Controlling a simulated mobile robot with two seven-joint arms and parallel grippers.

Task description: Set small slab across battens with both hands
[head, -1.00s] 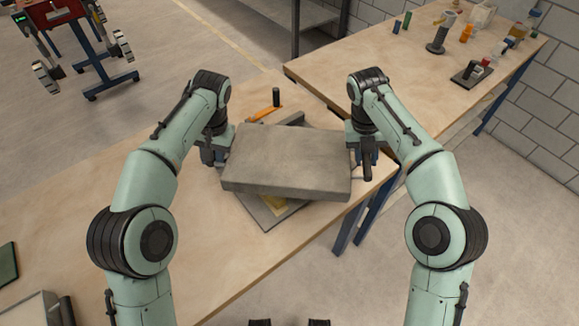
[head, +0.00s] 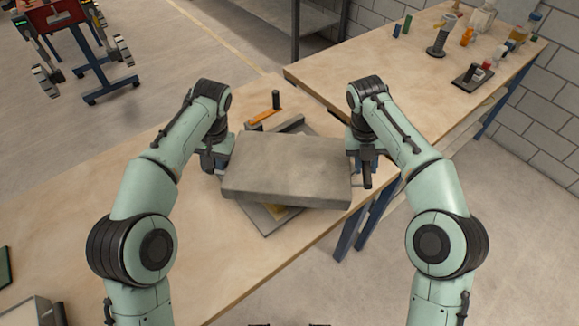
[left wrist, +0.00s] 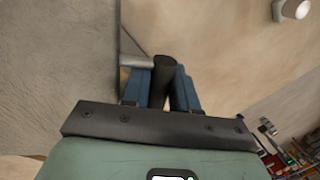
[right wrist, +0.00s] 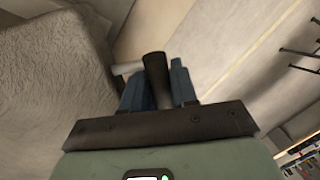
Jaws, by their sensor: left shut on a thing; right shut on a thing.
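The small slab (head: 288,168) is a thick grey block, roughly level in the head view. It hangs between my two grippers over a grey tray (head: 262,219). A strip of yellowish surface shows beneath its near edge; no batten can be told apart under it. My left gripper (head: 213,158) is at the slab's left end; in the left wrist view its blue fingers (left wrist: 161,88) are shut on a dark upright grip (left wrist: 163,72). My right gripper (head: 366,165) is at the right end, its blue fingers (right wrist: 158,85) shut on a similar dark grip (right wrist: 155,68). Any gap below the slab is hidden.
An orange bar with a black knob (head: 276,100) lies behind the tray. A second table (head: 400,70) behind holds bottles and small parts.

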